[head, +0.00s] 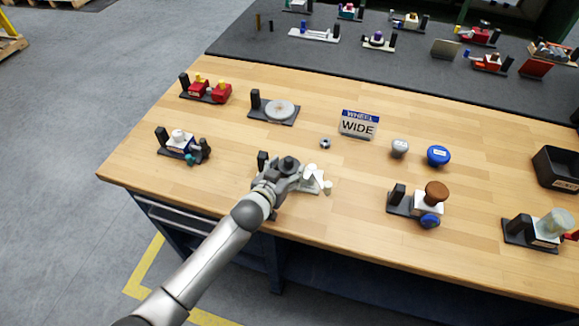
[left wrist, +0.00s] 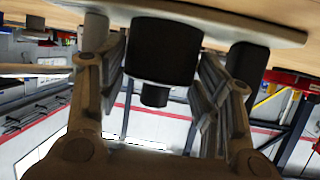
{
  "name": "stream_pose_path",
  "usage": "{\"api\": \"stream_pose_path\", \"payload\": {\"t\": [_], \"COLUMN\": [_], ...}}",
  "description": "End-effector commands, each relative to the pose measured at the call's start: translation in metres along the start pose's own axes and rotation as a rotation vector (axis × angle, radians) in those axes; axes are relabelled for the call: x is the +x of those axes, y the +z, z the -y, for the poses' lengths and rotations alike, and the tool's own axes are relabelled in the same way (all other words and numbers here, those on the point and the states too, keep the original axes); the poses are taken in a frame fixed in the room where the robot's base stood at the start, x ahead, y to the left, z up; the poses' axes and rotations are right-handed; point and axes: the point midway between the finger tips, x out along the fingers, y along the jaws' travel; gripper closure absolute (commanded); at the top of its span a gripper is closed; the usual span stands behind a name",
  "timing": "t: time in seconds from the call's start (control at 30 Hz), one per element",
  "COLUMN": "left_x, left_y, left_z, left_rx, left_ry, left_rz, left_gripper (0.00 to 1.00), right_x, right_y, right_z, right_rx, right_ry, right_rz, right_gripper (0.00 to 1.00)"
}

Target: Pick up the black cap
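The black cap (left wrist: 165,50) is a short dark cylinder with a smaller stub. In the left wrist view it sits between the two fingers of my left gripper (left wrist: 165,85), close against a pale grey base plate (left wrist: 225,22). The fingers flank the cap at its sides; whether they press on it I cannot tell. In the head view my left gripper (head: 287,170) is at the front of the wooden table, over a small valve fixture that it partly hides. A dark round top (head: 289,162) shows at the gripper. My right gripper is not in view.
White knobs (head: 312,174) stand just right of my gripper, and a black post (head: 263,159) just behind it. A small nut (head: 325,143), a "WIDE" sign (head: 358,124) and grey (head: 399,148) and blue (head: 438,155) knobs lie farther back. Bare wood separates the fixtures.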

Motion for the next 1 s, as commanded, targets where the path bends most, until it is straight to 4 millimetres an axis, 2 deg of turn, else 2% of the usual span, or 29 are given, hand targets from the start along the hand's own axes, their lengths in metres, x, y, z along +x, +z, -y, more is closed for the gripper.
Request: {"api": "stream_pose_path", "payload": {"t": [0.03,0.13,0.47,0.67,0.83,1.0], "left_x": [0.000,0.000,-0.001,-0.005,-0.011,-0.030], "left_y": [0.000,0.001,-0.001,-0.011,-0.028,-0.037], "left_z": [0.000,0.000,0.000,0.001,0.001,-0.002], "left_rx": [0.000,0.000,0.000,0.000,0.001,-0.001], "left_ry": [0.000,-0.001,0.000,0.000,0.000,0.000], "left_rz": [0.001,0.001,0.000,-0.003,-0.004,-0.002], "left_gripper": [0.53,0.65,0.65,0.65,0.65,0.65], "right_x": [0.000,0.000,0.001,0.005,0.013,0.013], "right_y": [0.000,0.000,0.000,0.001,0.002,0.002], "right_z": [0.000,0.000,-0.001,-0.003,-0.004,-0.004], "right_rx": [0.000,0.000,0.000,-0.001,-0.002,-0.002], "right_ry": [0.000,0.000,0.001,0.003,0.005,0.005], "right_rz": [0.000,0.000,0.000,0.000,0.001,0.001], "right_gripper": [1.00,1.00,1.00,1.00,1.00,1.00]}}
